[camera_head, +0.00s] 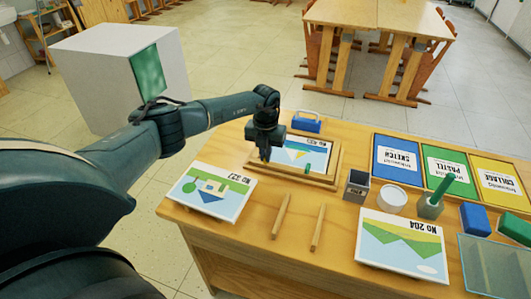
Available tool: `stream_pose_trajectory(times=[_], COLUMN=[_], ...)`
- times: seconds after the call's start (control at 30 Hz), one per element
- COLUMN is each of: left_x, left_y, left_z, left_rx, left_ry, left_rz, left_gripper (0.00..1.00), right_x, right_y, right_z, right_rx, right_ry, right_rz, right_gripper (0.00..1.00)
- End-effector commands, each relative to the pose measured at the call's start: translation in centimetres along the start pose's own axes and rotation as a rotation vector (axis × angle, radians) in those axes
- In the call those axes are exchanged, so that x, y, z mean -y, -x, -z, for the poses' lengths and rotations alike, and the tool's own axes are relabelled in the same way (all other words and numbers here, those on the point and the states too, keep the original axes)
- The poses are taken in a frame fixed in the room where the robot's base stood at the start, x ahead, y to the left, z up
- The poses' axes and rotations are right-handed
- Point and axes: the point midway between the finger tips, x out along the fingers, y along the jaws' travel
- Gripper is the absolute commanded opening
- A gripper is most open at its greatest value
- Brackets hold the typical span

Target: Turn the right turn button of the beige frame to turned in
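The beige frame (325,182) lies on the wooden table with a picture (312,152) in it, showing blue, yellow and white. My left gripper (264,156) points down at the frame's left part and hides some of it. Whether it touches the frame, and whether its fingers are open, cannot be made out. A small dark green piece (308,168) shows at the near edge of the picture; the turn buttons are too small to tell for sure. My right gripper is not in view.
Two picture cards, one left (210,190) and one right (403,243), lie on the table (250,245). Two wooden sticks (281,215) lie between them. A blue block with a handle (306,122) stands behind the frame.

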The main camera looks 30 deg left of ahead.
Motion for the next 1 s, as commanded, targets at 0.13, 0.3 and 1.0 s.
stream_pose_trajectory(times=[0.13,0.3,1.0], left_x=[0.0,0.0,-0.1], left_y=[0.1,0.1,5.0], left_z=[-0.1,0.0,-0.2], left_rx=[0.001,0.001,0.006], left_ry=[0.001,0.0,-0.002], left_rz=[0.0,0.0,0.002], left_gripper=[0.0,0.17,0.27], right_x=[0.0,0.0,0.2], right_y=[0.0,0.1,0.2], right_z=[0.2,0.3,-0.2], right_rx=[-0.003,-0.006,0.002], right_ry=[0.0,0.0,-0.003], right_rz=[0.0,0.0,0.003], right_gripper=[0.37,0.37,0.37])
